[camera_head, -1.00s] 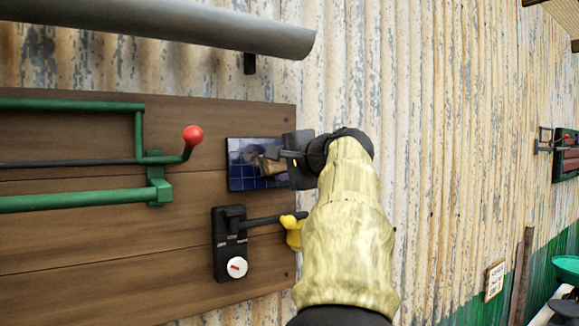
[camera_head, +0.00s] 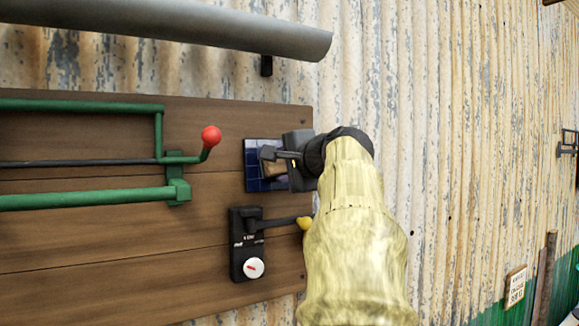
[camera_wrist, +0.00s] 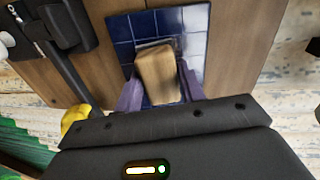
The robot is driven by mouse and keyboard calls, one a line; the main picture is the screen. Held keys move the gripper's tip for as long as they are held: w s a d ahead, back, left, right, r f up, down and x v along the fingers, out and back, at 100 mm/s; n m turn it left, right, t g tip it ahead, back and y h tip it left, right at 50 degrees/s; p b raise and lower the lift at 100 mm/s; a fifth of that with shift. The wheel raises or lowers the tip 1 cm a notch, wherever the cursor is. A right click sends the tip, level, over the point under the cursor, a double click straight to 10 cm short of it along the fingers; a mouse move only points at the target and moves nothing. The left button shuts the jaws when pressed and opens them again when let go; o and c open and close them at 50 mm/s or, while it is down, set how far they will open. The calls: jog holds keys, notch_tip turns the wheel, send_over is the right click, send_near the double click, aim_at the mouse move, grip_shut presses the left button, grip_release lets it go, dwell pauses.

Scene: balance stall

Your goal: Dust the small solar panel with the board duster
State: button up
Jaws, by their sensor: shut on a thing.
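The small solar panel (camera_head: 253,178) is a dark blue gridded rectangle on the wooden board; my gripper covers much of it in the head view. In the wrist view the panel (camera_wrist: 197,40) shows blue tiles behind the duster. The board duster (camera_wrist: 156,73) has a tan wooden back, with a greyish edge at its far end. My gripper (camera_wrist: 158,92) is shut on it, one finger on each side. The duster (camera_head: 273,168) is in front of the panel in the head view. I cannot tell whether its far side touches the panel.
A black box with a white dial (camera_head: 253,268) and a yellow-tipped lever (camera_head: 304,222) sits just below the panel. A green rod frame with a red knob (camera_head: 211,137) is to the left. A grey pipe (camera_head: 180,25) runs above.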

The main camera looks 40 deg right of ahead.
aim_at(259, 163)
jog(key=shift+w, duration=0.1)
jog(key=shift+w+a, duration=0.2)
jog(key=shift+a, duration=0.75)
jog(key=shift+w+a, duration=0.15)
jog(key=shift+a, duration=0.75)
jog(key=shift+w+r+p, duration=0.1)
jog(key=shift+r+p, duration=0.25)
jog(key=shift+r, duration=0.15)
jog(key=shift+d+f, duration=0.1)
jog(key=shift+d, duration=0.05)
jog(key=shift+d, duration=0.5)
jog(key=shift+s+d, duration=0.2)
jog(key=shift+d, duration=0.4)
jog(key=shift+s+d, duration=0.2)
jog(key=shift+d, duration=0.35)
jog(key=shift+s+d, duration=0.1)
jog(key=shift+d, duration=0.1)
